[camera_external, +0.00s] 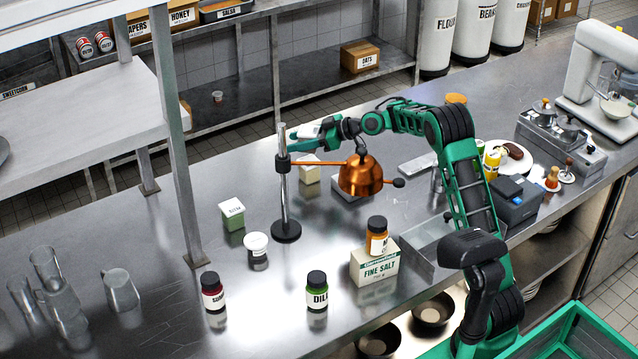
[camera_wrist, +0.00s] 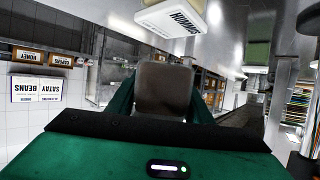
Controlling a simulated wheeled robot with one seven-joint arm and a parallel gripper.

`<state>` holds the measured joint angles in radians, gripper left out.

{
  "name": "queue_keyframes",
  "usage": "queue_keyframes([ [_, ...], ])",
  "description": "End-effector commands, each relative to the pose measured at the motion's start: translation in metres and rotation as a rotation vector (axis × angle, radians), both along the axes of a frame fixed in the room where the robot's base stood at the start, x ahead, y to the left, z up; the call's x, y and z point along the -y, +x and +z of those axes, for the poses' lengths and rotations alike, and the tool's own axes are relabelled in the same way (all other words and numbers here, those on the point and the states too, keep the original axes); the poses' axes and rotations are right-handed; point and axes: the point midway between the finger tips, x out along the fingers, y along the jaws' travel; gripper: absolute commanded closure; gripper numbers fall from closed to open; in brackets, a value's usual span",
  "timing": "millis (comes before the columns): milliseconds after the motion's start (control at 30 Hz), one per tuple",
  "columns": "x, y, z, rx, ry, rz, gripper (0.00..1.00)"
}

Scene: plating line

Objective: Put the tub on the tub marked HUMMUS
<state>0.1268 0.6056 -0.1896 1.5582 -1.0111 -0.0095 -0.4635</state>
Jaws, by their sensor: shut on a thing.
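My gripper (camera_external: 308,141) is at the end of the outstretched arm, near the metal stand. It is shut on a tub (camera_external: 307,130), which shows only as a small pale shape between the fingers. In the wrist view my gripper (camera_wrist: 163,92) holds this tub as a grey-brown block (camera_wrist: 162,80) between the green fingers. The tub marked HUMMUS (camera_wrist: 172,18) is at the top of the wrist view, apart from the held tub, with its label upside down. A cream tub (camera_external: 309,173) stands on the counter below my gripper; its label is not readable there.
A stand with an upright pole (camera_external: 284,190) is close to my gripper.

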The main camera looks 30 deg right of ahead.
Motion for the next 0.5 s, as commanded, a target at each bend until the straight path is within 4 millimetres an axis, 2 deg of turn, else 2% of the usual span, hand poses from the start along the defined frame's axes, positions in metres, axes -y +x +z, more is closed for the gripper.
queue_keyframes([
  [300,-0.001,0.000,-0.036,-0.001,0.000,0.001,0.81],
  [500,0.000,0.000,-0.039,0.001,0.000,0.000,0.81],
])
